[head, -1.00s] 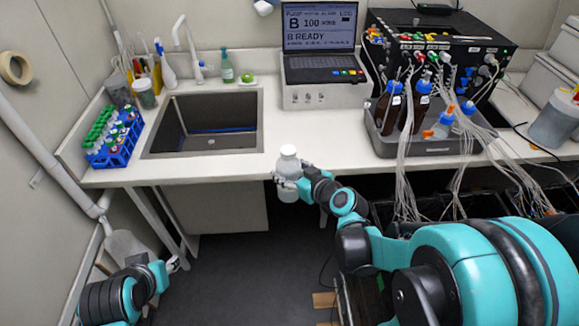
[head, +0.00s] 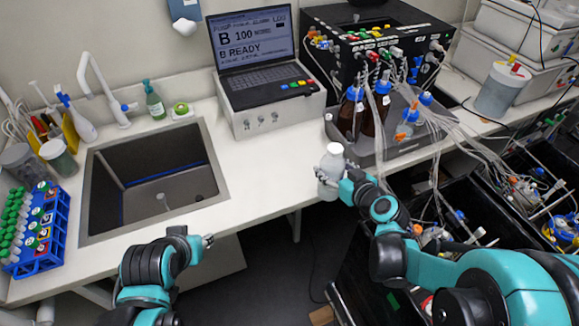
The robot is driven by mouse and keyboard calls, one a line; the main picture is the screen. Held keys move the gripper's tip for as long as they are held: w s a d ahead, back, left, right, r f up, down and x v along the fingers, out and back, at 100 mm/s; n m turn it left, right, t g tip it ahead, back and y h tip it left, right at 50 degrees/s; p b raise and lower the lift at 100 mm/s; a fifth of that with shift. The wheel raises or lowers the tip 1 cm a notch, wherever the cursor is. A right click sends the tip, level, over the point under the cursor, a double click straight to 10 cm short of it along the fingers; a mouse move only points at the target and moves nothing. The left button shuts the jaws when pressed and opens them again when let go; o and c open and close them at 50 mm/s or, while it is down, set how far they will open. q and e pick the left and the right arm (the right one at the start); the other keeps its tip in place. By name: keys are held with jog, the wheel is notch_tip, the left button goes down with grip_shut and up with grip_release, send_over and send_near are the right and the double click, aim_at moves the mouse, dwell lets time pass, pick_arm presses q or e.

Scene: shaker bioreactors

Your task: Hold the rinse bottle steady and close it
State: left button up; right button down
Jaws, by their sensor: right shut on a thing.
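The rinse bottle (head: 329,188) is a pale, translucent bottle with a white top (head: 335,149). It stands nearly upright at the counter's front edge, and I cannot tell whether it touches the counter. My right gripper (head: 328,173) is shut around its upper body, and its fingers hide part of the bottle. I cannot tell whether the top is a loose or tight cap. My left gripper (head: 208,240) is to the left of the bottle, in front of the counter below the sink, apart from everything. Its fingers are too small to read.
The sink (head: 155,185) lies left of the bottle, with a blue tube rack (head: 40,232) further left. A grey tray (head: 385,150) with brown bottles and tubing is close behind and right. A laptop (head: 255,55) on a white box stands behind. Counter between sink and bottle is clear.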

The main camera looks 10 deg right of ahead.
jog(key=shift+d, duration=0.15)
pick_arm(q)
jog(key=shift+d+r, duration=0.1)
jog(key=shift+d, duration=0.1)
pick_arm(e)
jog(key=shift+s+d+r, duration=0.1)
jog(key=shift+s, duration=0.1)
pick_arm(q)
jog(key=o, duration=0.3)
jog(key=shift+o, duration=1.4)
notch_tip(320, 180, up, 6)
jog(key=p, duration=0.6)
pick_arm(e)
jog(key=w+a+r+n+g+y, duration=0.2)
jog(key=w+a+r+n+y, duration=0.1)
jog(key=a+r, duration=0.5)
jog(key=shift+w+r+n+y, duration=0.2)
jog(key=shift+w+n+y, duration=0.2)
jog(key=shift+n+y, duration=0.45)
